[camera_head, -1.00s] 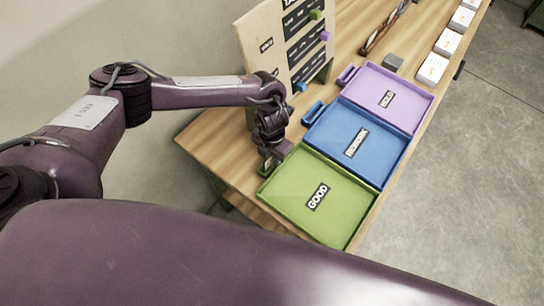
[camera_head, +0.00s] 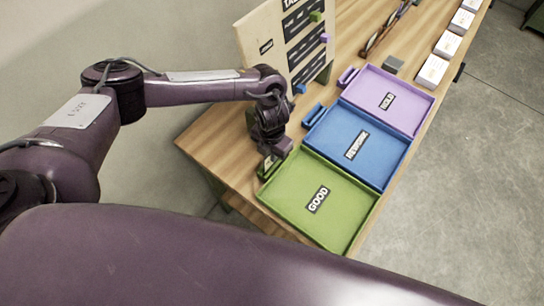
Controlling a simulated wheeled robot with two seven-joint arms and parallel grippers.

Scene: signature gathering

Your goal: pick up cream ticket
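I cannot make out a cream ticket by itself. White and cream stacks (camera_head: 432,70) stand in a row along the right edge of the table, and I cannot tell whether any of them is the ticket. My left gripper (camera_head: 268,165) is at the left corner of the green tray (camera_head: 345,245), by its handle, pointing down. Its fingers are small and partly hidden, so I cannot tell whether they are open or shut. My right gripper is not in view.
A blue tray (camera_head: 385,178) and a purple tray (camera_head: 418,128) lie beyond the green one on the wooden table (camera_head: 215,140). A board (camera_head: 262,38) with dark label strips stands behind. A small grey block (camera_head: 393,64) and a dark, thin object (camera_head: 385,32) lie further off.

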